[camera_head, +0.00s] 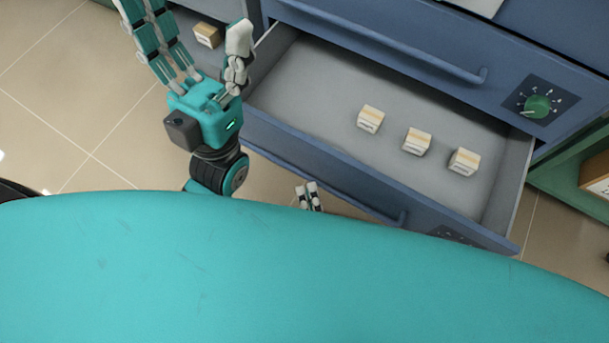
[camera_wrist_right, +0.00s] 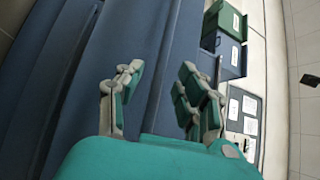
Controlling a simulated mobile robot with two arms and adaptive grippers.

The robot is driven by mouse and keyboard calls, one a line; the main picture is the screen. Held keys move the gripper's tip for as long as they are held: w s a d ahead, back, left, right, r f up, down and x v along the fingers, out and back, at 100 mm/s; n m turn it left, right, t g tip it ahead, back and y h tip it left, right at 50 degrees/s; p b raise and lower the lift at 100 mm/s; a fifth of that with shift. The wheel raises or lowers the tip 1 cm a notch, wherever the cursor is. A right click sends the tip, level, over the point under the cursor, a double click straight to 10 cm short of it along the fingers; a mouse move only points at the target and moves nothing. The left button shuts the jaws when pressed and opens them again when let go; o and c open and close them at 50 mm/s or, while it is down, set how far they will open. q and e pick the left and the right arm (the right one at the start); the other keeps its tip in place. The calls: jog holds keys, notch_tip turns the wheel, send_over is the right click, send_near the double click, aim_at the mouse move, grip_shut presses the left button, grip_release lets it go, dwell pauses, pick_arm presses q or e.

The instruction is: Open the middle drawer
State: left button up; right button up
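A blue drawer (camera_head: 330,80) in the middle of the head view stands pulled out, with three small pale blocks inside. Its front panel (camera_head: 330,180) carries a bar handle (camera_head: 402,216), partly hidden by my body. Whether it is the task's middle drawer I cannot tell for sure.
A closed blue panel with a bar handle (camera_head: 400,45) and green knob (camera_head: 538,106) is above the open drawer. A block (camera_head: 207,35) lies in a compartment at upper left. A green unit (camera_head: 572,165) stands at right. Tiled floor is free at left.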

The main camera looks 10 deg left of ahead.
jog(key=v, duration=0.6)
jog(key=shift+s, duration=0.3)
jog(key=shift+d, duration=0.1)
